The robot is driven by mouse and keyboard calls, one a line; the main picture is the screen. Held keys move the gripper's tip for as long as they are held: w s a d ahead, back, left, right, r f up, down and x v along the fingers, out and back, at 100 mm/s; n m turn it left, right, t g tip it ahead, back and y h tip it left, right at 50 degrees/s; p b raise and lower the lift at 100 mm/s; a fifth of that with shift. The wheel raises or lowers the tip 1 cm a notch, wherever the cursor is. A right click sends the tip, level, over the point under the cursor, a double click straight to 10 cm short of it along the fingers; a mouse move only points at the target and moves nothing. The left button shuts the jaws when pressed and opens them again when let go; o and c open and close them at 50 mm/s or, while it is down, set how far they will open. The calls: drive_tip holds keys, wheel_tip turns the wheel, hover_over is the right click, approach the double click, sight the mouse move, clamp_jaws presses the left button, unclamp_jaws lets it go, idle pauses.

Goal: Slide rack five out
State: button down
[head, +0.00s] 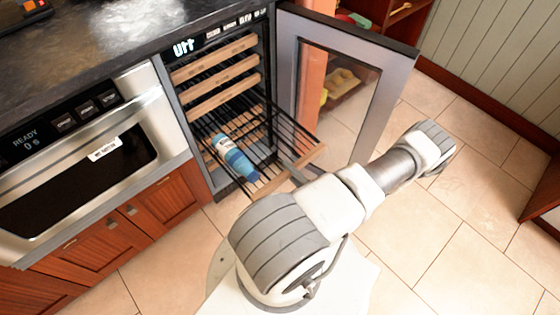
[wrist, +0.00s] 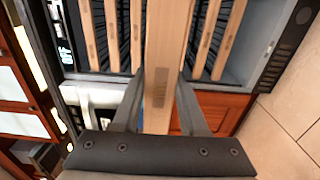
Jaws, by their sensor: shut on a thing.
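A wire rack (head: 289,133) with a wooden front bar (head: 305,163) is slid well out of the open cooler and carries a blue bottle (head: 236,158) lying on its side. I cannot read its number, so I cannot confirm that it is rack five. In the wrist view, the wooden bar (wrist: 166,45) runs between the fingers of my gripper (wrist: 158,88), which is shut on it. In the head view, my arm hides most of the gripper and part of the bar.
Several other racks with wooden fronts (head: 222,96) stay inside the cooler above. The glass door (head: 343,85) stands open on the right. A microwave drawer (head: 85,160) is at left under the dark counter (head: 110,35). Tiled floor (head: 465,190) is clear at right.

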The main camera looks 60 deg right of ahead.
drive_tip(key=shift+s+a, duration=0.15)
drive_tip(key=shift+s, duration=0.55)
drive_tip(key=shift+c, duration=2.2)
unclamp_jaws()
drive_tip(key=p+v, duration=0.1)
drive_tip(key=v, duration=1.6)
drive_tip(key=shift+s, duration=0.15)
drive_tip(key=shift+r, duration=0.15)
